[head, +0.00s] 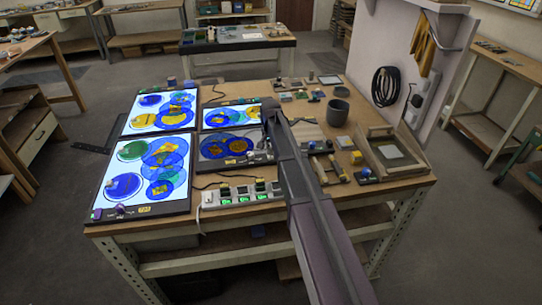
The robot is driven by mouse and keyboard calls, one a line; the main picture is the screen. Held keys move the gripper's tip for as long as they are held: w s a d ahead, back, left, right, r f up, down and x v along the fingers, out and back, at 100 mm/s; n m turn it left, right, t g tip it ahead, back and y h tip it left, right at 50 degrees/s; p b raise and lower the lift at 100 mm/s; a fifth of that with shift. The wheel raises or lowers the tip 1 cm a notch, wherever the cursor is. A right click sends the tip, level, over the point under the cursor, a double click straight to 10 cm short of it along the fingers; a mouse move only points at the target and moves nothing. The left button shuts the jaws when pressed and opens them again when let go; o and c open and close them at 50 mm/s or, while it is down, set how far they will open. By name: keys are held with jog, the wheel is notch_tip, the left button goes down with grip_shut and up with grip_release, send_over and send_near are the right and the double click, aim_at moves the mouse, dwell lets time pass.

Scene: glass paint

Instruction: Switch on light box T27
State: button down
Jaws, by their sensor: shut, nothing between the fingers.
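Several flat light boxes lie on the left of the wooden table. The front left box (109,203), the back left box (133,126) and the back right box (205,111) glow white under blue, green and yellow glass discs. The front right box (207,165) is dark, with blue and amber discs on it. The small tags are too small to read, so I cannot tell which box is T27. My gripper (269,112) is a small dark shape at the arm's far end, shut and empty, over the dark box's back right corner. Its fingertips are hard to make out.
A power strip (243,193) with green-lit switches and plugs lies at the table's front.

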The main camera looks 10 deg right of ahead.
aim_at(271, 157)
jog(key=shift+f+b, duration=0.75)
jog(key=shift+f, duration=0.05)
dwell(0.6)
jog(key=shift+r, duration=0.1)
jog(key=shift+r+p, duration=3.45)
jog(key=shift+p, duration=0.15)
jog(key=s+n, duration=0.6)
jog(key=s, duration=2.3)
jog(key=shift+d, duration=0.15)
